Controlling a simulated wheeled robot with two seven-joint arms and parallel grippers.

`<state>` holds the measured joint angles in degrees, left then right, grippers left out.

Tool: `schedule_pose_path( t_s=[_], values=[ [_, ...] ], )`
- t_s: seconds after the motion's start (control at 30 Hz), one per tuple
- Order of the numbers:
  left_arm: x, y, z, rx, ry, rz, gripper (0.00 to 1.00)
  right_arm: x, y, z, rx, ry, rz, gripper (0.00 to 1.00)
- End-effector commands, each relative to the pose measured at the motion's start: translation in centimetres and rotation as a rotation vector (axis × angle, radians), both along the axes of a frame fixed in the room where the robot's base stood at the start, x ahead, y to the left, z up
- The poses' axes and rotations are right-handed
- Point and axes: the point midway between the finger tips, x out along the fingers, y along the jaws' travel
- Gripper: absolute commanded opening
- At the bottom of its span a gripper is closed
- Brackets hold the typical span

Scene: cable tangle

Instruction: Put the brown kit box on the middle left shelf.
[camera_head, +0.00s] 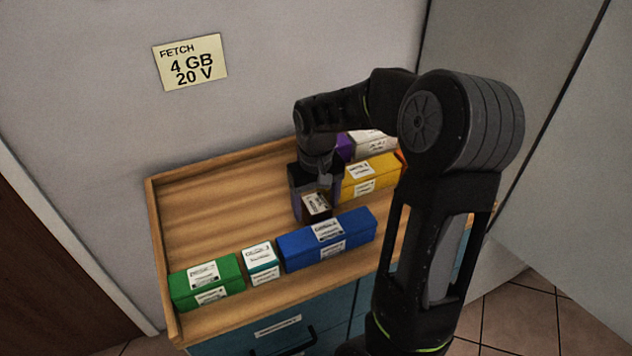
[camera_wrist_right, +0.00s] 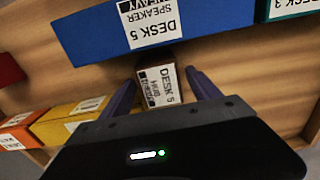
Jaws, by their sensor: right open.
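A small brown box (camera_head: 316,214) with a white label stands on the wooden top, behind the blue box. It also shows in the right wrist view (camera_wrist_right: 160,87), its label reading "DESK 5". My right gripper (camera_head: 314,190) reaches down over it from above. In the right wrist view my right gripper (camera_wrist_right: 163,77) is open, with one finger on each side of the brown box; I cannot tell whether they touch it. The gripper hides part of the box in the head view. My left gripper and the middle left shelf do not show.
A long blue box (camera_head: 328,240) lies just in front of the brown box. A teal box (camera_head: 261,263) and a green box (camera_head: 207,284) stand left along the front. A yellow box (camera_head: 370,177) is close on the right. The rimmed wooden top (camera_head: 205,210) is bare at back left.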

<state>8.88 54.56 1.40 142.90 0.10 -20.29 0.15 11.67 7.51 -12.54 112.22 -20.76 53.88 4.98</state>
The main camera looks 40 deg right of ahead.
Motion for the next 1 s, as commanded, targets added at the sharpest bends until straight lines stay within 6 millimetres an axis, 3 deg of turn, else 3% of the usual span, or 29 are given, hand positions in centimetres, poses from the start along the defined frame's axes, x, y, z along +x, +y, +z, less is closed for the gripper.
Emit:
schedule_pose_path(
  t_s=[0.5, 0.7, 1.0],
  values=[
    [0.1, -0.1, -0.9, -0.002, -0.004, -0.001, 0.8, 0.1, 0.0, 9.6, -0.001, -0.003, 0.001, 0.72],
    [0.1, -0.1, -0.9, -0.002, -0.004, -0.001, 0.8, 0.0, 0.0, 11.0, 0.0, -0.001, 0.001, 0.72],
    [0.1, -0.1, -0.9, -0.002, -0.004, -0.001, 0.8, 0.0, 0.0, 11.0, 0.0, 0.0, 0.001, 0.72]
  ],
)
